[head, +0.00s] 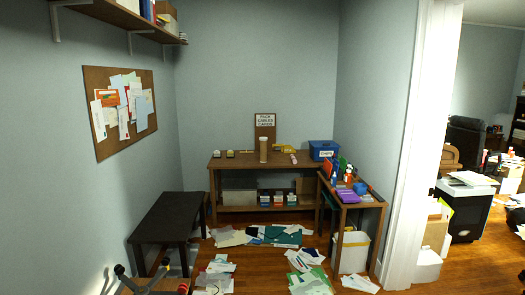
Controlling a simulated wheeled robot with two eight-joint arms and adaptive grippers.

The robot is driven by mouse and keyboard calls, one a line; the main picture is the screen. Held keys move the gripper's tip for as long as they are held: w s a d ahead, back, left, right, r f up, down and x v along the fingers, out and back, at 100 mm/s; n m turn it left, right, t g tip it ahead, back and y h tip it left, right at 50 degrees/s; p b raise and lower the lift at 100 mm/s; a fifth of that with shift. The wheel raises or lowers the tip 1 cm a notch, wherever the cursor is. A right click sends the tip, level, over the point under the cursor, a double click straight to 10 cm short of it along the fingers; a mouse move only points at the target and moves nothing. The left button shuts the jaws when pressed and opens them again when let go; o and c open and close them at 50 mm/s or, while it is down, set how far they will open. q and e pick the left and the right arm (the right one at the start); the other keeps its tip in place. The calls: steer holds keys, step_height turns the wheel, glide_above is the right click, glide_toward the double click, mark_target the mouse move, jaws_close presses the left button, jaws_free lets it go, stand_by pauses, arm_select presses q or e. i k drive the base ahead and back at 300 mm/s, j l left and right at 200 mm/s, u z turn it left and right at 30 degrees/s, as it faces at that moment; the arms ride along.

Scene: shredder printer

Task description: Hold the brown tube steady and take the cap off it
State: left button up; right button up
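The brown tube (263,150) stands upright on the wooden table (225,162) against the far wall. It is tan and small at this distance. Neither of my grippers can be made out in the head view, and nothing is seen touching the tube.
A blue box (322,150) and yellow things (283,148) share the table. A cluttered side table (345,198) stands right, a dark bench (165,217) left. Papers (305,262) litter the floor. A dark legged object (145,280) lies at the lower left. A doorway opens right.

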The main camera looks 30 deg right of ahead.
mark_target(264, 144)
steer(key=i+l+z, duration=0.3)
steer(key=i, duration=0.2)
steer(key=i+l+z, duration=0.2)
steer(key=i+z, duration=0.15)
steer(key=i, duration=0.2)
steer(key=i+z, duration=0.3)
steer(key=i, duration=2.65)
